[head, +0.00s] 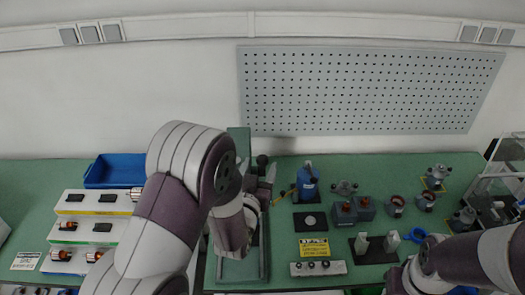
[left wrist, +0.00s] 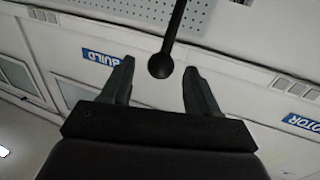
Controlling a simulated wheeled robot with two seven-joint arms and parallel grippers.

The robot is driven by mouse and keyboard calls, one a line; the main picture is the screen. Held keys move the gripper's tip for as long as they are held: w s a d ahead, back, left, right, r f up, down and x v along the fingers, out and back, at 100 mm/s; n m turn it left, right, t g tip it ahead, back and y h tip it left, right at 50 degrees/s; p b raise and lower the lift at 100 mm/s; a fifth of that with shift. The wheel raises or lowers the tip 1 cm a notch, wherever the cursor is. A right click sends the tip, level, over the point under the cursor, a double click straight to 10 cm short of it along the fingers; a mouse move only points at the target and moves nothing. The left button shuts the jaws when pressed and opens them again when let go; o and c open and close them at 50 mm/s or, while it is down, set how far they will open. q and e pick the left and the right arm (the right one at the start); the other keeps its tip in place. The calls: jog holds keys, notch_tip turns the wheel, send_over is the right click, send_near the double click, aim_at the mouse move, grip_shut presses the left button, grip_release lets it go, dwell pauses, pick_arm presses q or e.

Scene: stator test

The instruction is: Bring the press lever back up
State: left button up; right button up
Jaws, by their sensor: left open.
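The green press (head: 238,141) stands left of centre on the bench, largely hidden behind my left arm. Its lever ends in a dark ball knob (head: 262,160). In the left wrist view the lever is a thin dark rod with the round knob (left wrist: 160,66) at its end. My left gripper (head: 257,171) is open, with one finger on each side of the knob. Gaps show between the knob and both fingers in the left wrist view. My right arm is at the lower right of the head view; its gripper (head: 398,280) is partly cut off and its jaws are unclear.
A blue bin (head: 115,170) and a tiered white rack (head: 70,230) are on the left. Several small fixtures and motor parts fill the right side of the bench.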

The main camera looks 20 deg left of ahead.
aim_at(261, 165)
pick_arm(q)
jog(key=w+p, duration=0.1)
jog(key=w, duration=0.2)
jog(key=shift+r, duration=0.15)
jog(key=shift+w+a, duration=0.15)
jog(key=shift+w, duration=0.2)
pick_arm(e)
jog(key=shift+s+a+r, duration=0.1)
jog(key=shift+s+r, duration=0.1)
jog(key=shift+r, duration=0.9)
pick_arm(q)
jog(key=shift+w, duration=0.1)
jog(key=shift+c, duration=0.2)
pick_arm(e)
jog(key=shift+w+f, duration=0.1)
pick_arm(q)
grip_shut()
jog(key=shift+w, duration=0.1)
